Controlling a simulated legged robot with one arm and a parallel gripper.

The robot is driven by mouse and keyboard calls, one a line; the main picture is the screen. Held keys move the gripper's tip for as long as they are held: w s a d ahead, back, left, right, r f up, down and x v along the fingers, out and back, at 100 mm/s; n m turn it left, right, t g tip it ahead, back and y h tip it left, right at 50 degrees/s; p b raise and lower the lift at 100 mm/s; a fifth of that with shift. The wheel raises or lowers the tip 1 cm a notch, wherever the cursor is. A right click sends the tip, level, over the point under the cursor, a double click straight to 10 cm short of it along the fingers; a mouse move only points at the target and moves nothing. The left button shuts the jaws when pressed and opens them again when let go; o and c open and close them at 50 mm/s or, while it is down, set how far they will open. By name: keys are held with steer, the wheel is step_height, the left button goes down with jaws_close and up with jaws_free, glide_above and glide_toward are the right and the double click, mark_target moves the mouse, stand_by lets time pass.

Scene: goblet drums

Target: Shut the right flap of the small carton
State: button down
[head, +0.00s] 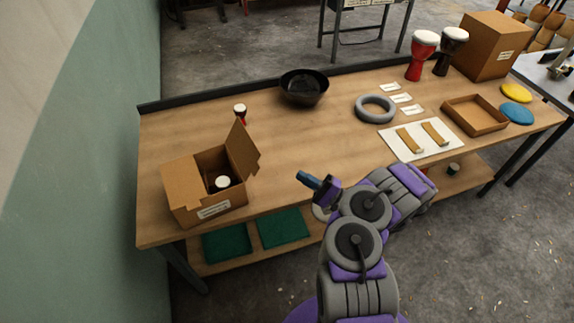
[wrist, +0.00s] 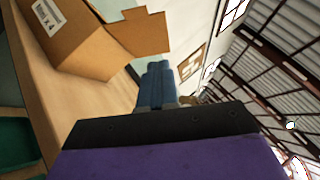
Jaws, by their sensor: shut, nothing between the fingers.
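The small carton (head: 192,201) stands open at the left end of the table, with a white-topped goblet drum (head: 222,182) inside. Its right flap (head: 242,149) stands raised, tilted up and outward. The left side of the carton is level with or slightly below that flap. In the wrist view the carton (wrist: 90,45) fills the upper left, with a notched flap (wrist: 145,30) sticking out to the right. My gripper (head: 308,179) is to the right of the carton, apart from it, near the table's front edge. Its blue fingers (wrist: 157,84) are together and empty.
A small red drum (head: 240,114) stands behind the carton. A black bowl (head: 303,87), a grey ring (head: 375,108) and a white board with brown blocks (head: 410,153) are farther right. The tabletop (head: 290,135) between carton and gripper is clear.

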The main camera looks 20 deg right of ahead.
mark_target(258, 154)
steer(key=b+x, duration=0.1)
steer(key=x, duration=0.3)
steer(key=s+a+x, duration=0.1)
steer(key=x, duration=0.3)
steer(key=s+r+b+x, duration=0.1)
steer(key=x, duration=0.3)
steer(key=shift+a+b, duration=0.25)
steer(key=shift+b, duration=0.05)
steer(key=shift+d+r, duration=0.1)
steer(key=shift+d, duration=0.1)
steer(key=shift+r, duration=0.1)
